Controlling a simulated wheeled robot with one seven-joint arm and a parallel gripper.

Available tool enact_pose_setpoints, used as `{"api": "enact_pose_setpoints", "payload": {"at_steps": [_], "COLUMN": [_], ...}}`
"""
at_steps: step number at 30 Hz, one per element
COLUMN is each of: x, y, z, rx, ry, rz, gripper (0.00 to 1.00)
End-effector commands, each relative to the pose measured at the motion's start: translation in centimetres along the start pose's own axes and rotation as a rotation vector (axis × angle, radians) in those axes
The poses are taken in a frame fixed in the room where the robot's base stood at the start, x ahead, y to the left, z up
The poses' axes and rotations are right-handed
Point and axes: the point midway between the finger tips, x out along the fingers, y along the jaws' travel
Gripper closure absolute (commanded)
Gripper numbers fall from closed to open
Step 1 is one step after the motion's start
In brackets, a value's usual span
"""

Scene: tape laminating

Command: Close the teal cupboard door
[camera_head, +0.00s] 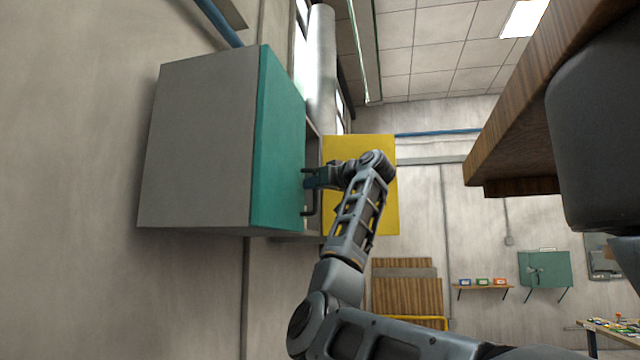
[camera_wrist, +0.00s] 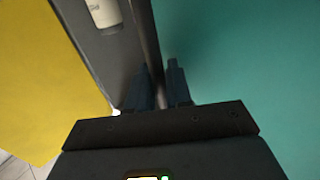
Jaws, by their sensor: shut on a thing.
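The grey cupboard (camera_head: 200,150) is on the wall at the left of the head view. Its teal door (camera_head: 280,150) covers the near part of the front and fills the right of the wrist view (camera_wrist: 240,70). A dark bar handle (camera_head: 313,211) stands at the door's far edge. My gripper (camera_head: 312,182) is at this handle and appears shut on it; the fingers (camera_wrist: 160,88) partly hide the grip in the wrist view. A strip of the cupboard's inside shows beyond the teal door's edge. How far the door stands ajar is hard to tell.
A yellow door panel (camera_head: 360,220) stands open behind my wrist. A white container (camera_wrist: 103,12) is inside the cupboard. A wooden overhead board (camera_head: 530,90) is at the right. A small shelf with boxes (camera_head: 482,286) hangs on the back wall.

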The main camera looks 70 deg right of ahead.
Motion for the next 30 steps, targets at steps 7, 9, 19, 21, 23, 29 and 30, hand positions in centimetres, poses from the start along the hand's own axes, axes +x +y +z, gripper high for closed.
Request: {"api": "enact_pose_setpoints", "payload": {"at_steps": [7, 9, 19, 21, 23, 29, 30], "x": [0.33, 0.38, 0.48, 0.48, 0.48, 0.5, 0.51], "y": [-0.2, -0.25, -0.42, -0.43, -0.45, -0.54, -0.55], "z": [-0.03, -0.04, -0.13, -0.11, -0.09, -0.03, -0.02], "rx": [0.0, 0.0, -0.001, -0.001, -0.001, -0.002, -0.002], "ry": [0.0, 0.001, 0.001, 0.001, 0.001, -0.001, -0.001], "rz": [0.001, 0.001, -0.002, -0.002, -0.003, -0.005, -0.006], "gripper": [1.0, 1.0, 0.74, 0.67, 0.65, 0.65, 0.65]}}
